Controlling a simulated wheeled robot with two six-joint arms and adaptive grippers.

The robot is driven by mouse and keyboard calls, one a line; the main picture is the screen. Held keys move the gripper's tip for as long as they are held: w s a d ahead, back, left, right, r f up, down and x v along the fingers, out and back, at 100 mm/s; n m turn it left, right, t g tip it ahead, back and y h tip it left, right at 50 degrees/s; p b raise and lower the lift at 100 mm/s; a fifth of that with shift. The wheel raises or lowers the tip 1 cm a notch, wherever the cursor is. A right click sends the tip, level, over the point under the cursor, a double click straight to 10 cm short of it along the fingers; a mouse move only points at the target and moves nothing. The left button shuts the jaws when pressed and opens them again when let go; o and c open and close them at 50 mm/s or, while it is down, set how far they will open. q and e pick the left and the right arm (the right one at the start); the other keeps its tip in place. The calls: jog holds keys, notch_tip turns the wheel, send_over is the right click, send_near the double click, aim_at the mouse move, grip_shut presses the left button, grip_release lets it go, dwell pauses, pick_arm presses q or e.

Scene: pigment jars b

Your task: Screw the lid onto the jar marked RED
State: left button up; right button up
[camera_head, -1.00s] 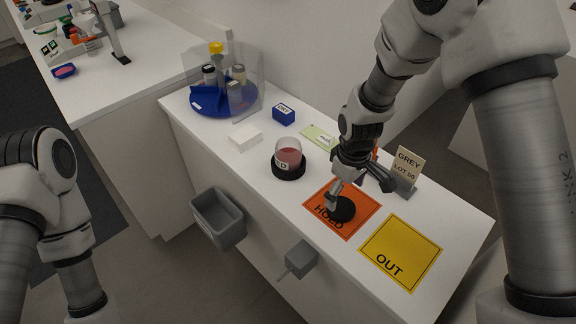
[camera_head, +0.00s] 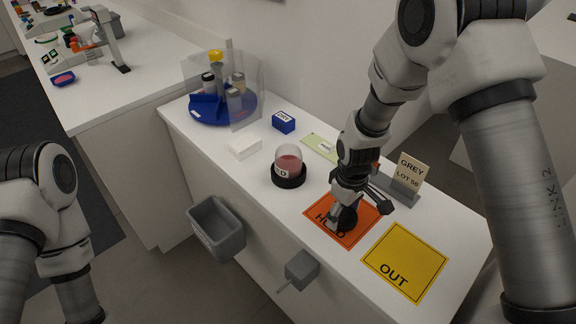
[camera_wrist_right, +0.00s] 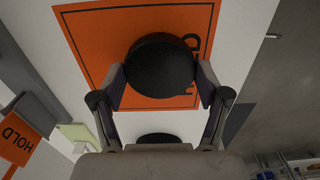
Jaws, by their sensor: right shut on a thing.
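The jar (camera_head: 288,164) is clear with pinkish-red contents; its label shows "ED", the rest turned out of view. It stands upright and open in a black round base (camera_head: 289,181), left of the orange mat. The black round lid (camera_head: 348,219) is at the mat's front part, partly hidden by the fingers; in the right wrist view the lid (camera_wrist_right: 160,68) fills the space between them. My right gripper (camera_head: 340,216) is shut on the lid, over the mat. Whether the lid touches the mat is unclear. My left gripper is out of view; only my left arm shows.
The orange HOLD mat (camera_head: 370,222) lies beside the yellow OUT mat (camera_head: 406,262). A GREY LOT 56 card (camera_head: 411,172) stands behind. A white block (camera_head: 245,147), blue box (camera_head: 284,122) and blue carousel (camera_head: 208,114) with jars are left. A grey bin (camera_head: 216,229) hangs in front.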

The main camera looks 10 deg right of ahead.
aim_at(343, 216)
jog(key=shift+c, duration=0.8)
notch_tip(343, 216, up, 5)
jog(key=p, duration=0.5)
jog(key=shift+r, duration=0.1)
